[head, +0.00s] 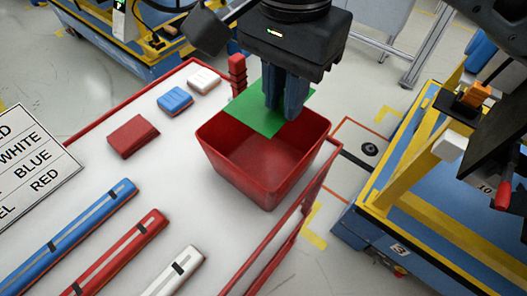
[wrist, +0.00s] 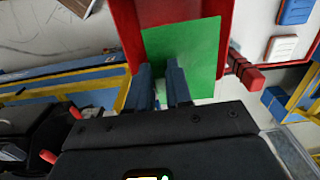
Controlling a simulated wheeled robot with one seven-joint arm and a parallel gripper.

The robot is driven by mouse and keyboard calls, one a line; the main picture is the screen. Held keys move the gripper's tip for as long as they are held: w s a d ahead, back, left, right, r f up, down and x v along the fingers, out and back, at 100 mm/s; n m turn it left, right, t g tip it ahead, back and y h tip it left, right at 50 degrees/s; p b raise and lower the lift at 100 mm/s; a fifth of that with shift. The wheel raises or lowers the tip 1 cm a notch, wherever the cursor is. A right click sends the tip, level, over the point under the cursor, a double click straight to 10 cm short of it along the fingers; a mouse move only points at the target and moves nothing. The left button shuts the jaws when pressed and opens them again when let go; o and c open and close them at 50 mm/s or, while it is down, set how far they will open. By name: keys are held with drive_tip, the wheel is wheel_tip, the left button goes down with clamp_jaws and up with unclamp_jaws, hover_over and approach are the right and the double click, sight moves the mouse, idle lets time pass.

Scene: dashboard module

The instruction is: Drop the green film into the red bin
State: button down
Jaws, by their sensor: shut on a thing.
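The green film (head: 257,112) is a thin flat square sheet at the back part of the red bin's opening in the head view. My gripper (head: 284,112) points down and is shut on the film. The film also shows in the wrist view (wrist: 197,50), just beyond my fingertips (wrist: 164,72). The red bin (head: 237,162) is an open square tub on the white table. Its visible floor looks empty. The film covers part of the bin's rim, and I cannot tell its exact height above it.
The white table (head: 120,185) has a red rail (head: 262,266) along its near right edge. Blue, red and white bars (head: 75,232) and small blocks (head: 134,136) lie to the left. A stacked red post (head: 237,75) stands close behind the bin. A blue-yellow cart (head: 420,200) stands to the right.

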drive_tip(key=shift+f+b, duration=1.4)
drive_tip(key=shift+f, duration=0.3)
drive_tip(key=c, duration=1)
unclamp_jaws()
drive_tip(key=shift+o, duration=0.2)
drive_tip(key=shift+r, duration=0.1)
wheel_tip(320, 180, up, 8)
drive_tip(key=shift+f+p, duration=0.1)
drive_tip(key=shift+p, duration=0.4)
